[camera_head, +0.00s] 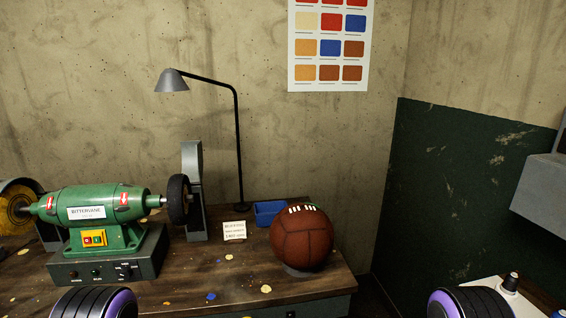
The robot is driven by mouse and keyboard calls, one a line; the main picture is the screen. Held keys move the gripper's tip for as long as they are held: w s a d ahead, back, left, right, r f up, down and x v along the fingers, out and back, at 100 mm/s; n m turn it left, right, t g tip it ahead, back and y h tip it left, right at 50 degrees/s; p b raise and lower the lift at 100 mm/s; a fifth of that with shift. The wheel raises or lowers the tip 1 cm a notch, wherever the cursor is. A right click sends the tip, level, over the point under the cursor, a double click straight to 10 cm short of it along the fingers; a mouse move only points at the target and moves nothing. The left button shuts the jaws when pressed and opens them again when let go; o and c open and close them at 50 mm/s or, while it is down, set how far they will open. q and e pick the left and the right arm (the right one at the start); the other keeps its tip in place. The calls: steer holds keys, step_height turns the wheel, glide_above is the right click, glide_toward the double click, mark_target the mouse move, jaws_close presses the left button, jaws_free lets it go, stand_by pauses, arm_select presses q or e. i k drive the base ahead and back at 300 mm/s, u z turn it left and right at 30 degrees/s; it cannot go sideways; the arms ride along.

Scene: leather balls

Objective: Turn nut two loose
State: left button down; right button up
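A green bench grinder (105,208) sits on the left of the wooden workbench (185,275). A black wheel (179,200) is on its right shaft, beside a grey upright guard (192,160). A yellow-brown wheel (14,200) is on its left shaft, cut off by the picture edge. I cannot make out any nut, or which one is nut two. Only parts of my two arms show at the bottom edge. Both grippers are out of view.
A brown leather ball (301,240) rests on a low ring at the bench's right end. A small note (234,231), a blue bin (269,212) and a black lamp (238,150) stand nearby. The bench front is mostly clear, with small coloured scraps.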

mark_target(189, 199)
steer(key=u, duration=2.45)
steer(key=k, duration=0.45)
steer(key=z, duration=1.6)
